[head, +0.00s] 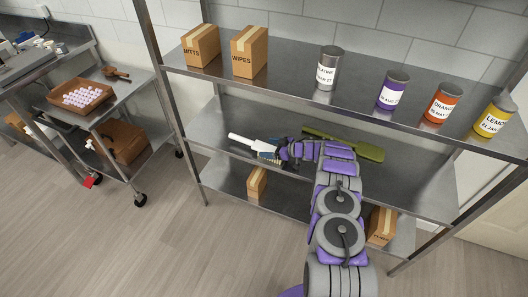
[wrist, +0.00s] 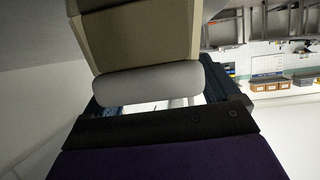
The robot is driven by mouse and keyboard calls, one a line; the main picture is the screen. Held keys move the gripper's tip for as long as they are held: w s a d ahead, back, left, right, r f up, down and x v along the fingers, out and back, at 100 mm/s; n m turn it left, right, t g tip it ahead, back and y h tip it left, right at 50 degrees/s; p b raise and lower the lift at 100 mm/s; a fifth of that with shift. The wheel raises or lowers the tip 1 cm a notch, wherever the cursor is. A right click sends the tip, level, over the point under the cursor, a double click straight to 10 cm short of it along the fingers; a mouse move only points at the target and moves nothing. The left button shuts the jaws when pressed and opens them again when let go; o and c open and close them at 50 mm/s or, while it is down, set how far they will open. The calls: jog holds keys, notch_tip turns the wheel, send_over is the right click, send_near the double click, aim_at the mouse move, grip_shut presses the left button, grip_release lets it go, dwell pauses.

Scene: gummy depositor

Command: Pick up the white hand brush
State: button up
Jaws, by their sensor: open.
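The white hand brush (head: 245,142) lies on the middle shelf, its pale handle pointing left. My gripper (head: 276,151) is at the right end of the brush, reaching in from the right along the shelf. In the wrist view, a pale rounded bar with a beige block above it, seemingly the brush (wrist: 150,84), fills the space in front of my gripper (wrist: 160,95). The dark jaws are open, one at each side of the bar. Whether they touch it cannot be told. My gripper hides part of the brush in the head view.
A green long-handled tool (head: 348,146) lies behind my arm on the same shelf. The top shelf (head: 290,92) above holds boxes and several labelled cans. Cardboard boxes stand on the bottom shelf (head: 225,180). A cart (head: 110,100) stands at left; the floor in front is clear.

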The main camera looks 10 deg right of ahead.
jog(key=shift+f, duration=0.1)
jog(key=c, duration=1.2)
